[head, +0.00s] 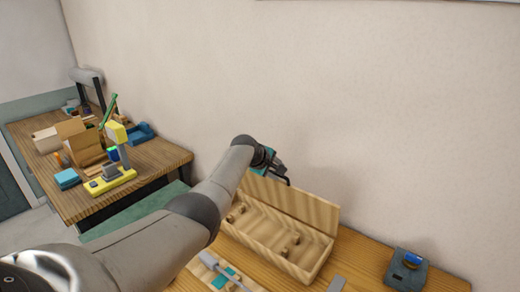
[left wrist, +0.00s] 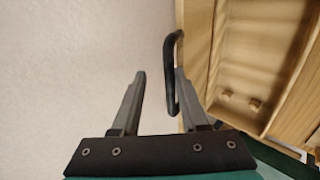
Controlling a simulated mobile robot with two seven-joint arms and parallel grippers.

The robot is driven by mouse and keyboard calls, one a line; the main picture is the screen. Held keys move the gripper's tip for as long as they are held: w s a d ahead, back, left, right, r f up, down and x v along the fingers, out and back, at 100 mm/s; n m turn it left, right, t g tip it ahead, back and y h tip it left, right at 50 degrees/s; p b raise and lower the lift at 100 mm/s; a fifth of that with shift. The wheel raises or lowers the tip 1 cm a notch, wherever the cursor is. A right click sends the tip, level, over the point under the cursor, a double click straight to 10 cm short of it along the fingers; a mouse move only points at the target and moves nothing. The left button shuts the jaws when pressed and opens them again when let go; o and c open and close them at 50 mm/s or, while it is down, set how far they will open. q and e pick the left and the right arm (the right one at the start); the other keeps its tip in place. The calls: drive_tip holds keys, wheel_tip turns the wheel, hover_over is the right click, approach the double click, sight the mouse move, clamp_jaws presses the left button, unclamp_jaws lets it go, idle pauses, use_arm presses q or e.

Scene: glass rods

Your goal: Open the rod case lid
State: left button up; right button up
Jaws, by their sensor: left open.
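The wooden rod case (head: 268,252) sits on the table against the wall. Its lid (head: 305,207) stands raised along the back edge, so the inside with small wooden rests is exposed. My left gripper (head: 283,173) is at the upper left of the lid. In the left wrist view its two fingers (left wrist: 160,80) are spread apart. A black handle (left wrist: 171,75) on the lid's edge lies close beside the right finger; I cannot tell whether they touch. The case interior also shows at the right of that view. My right gripper is not in view.
A dark blue device (head: 407,268) stands to the right on the wooden table (head: 365,258). A small tray with a pale tool (head: 215,268) lies in front of the case. A second table (head: 150,170) at the left holds boxes and a yellow stand (head: 112,183).

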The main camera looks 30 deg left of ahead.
use_arm(q)
drive_tip(key=shift+s+r, duration=0.25)
drive_tip(key=shift+r, duration=0.3)
drive_tip(key=p+v, duration=0.2)
drive_tip(key=v, duration=1.1)
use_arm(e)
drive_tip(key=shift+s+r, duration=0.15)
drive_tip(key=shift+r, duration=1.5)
use_arm(q)
drive_tip(key=shift+r, duration=0.15)
